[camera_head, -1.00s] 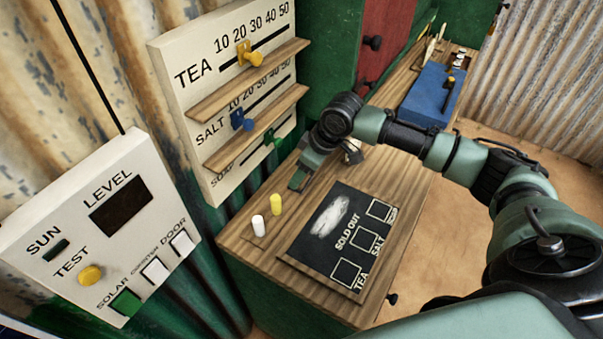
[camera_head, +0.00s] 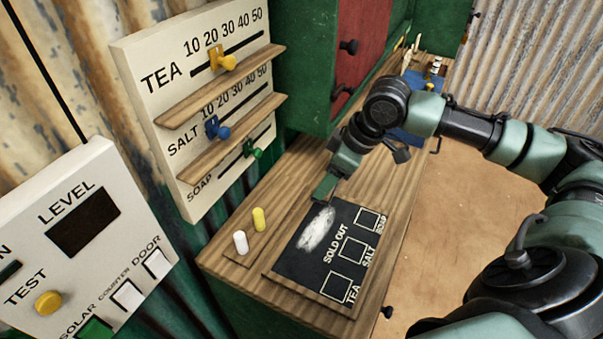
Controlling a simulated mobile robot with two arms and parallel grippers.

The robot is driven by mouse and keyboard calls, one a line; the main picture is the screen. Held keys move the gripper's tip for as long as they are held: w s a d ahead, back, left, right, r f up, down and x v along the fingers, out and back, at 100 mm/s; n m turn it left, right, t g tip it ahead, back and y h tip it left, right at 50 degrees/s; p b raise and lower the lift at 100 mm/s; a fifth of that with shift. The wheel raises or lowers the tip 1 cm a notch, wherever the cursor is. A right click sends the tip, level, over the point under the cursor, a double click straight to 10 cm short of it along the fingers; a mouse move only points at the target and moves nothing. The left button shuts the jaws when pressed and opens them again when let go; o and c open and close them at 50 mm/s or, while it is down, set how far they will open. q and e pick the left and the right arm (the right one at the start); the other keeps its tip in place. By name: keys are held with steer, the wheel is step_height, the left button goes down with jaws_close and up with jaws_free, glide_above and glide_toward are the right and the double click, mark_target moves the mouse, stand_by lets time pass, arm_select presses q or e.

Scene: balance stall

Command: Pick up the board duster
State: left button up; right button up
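My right gripper (camera_head: 326,187) reaches in from the right, over the wooden counter (camera_head: 225,262) at the upper edge of the blackboard (camera_head: 300,262). A dark green, block-like piece shows at its tip. I cannot tell whether this is a finger or the board duster, nor whether the gripper is open or shut. No board duster can be clearly made out elsewhere. The blackboard reads "SOLD OUT", with boxes for tea, salt and soap and a white chalk smudge. My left gripper is not in view.
A white chalk (camera_head: 240,242) and a yellow chalk (camera_head: 259,219) stand left of the blackboard. A slider panel (camera_head: 150,50) with wooden ledges rises behind them. A control panel (camera_head: 110,170) is at lower left. A blue object (camera_head: 412,148) lies farther back, partly behind my arm.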

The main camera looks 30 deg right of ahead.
steer(key=s+d+b, duration=0.1)
steer(key=s+d, duration=0.3)
steer(key=s, duration=0.3)
steer(key=shift+s+d+b, duration=0.2)
steer(key=shift+s+b, duration=0.1)
steer(key=shift+s, duration=0.1)
